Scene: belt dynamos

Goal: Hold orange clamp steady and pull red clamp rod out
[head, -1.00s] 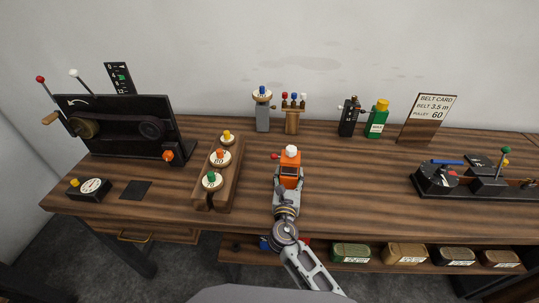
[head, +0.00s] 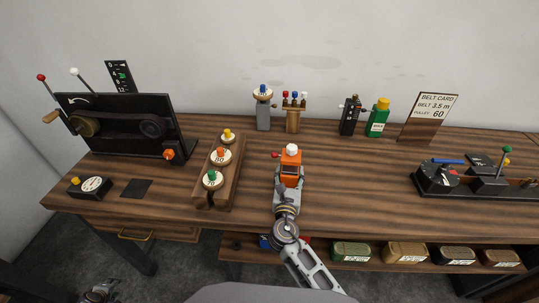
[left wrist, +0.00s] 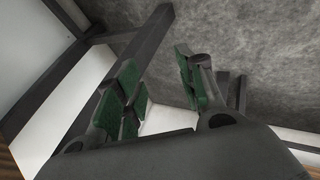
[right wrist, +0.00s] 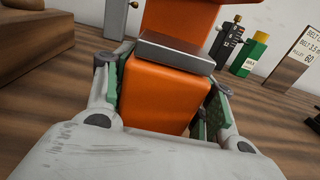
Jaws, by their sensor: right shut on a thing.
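The orange clamp (head: 291,158) stands upright on the bench in the head view, with a white knob on top. Its red clamp rod end (head: 274,155) sticks out to the left. My right gripper (head: 288,184) is shut on the clamp's lower body from the front. In the right wrist view the orange body (right wrist: 162,95) sits between the green finger pads, below a grey band; the red rod is out of that view. My left gripper (head: 100,291) is low at the bottom left, below the bench's front. In the left wrist view its fingers (left wrist: 160,85) are apart and empty.
A wooden block with several round-topped pegs (head: 224,177) stands left of the clamp. The black belt machine (head: 120,125) is at the far left, with a small dial box (head: 90,187) before it. Bench space right of the clamp (head: 350,185) is clear.

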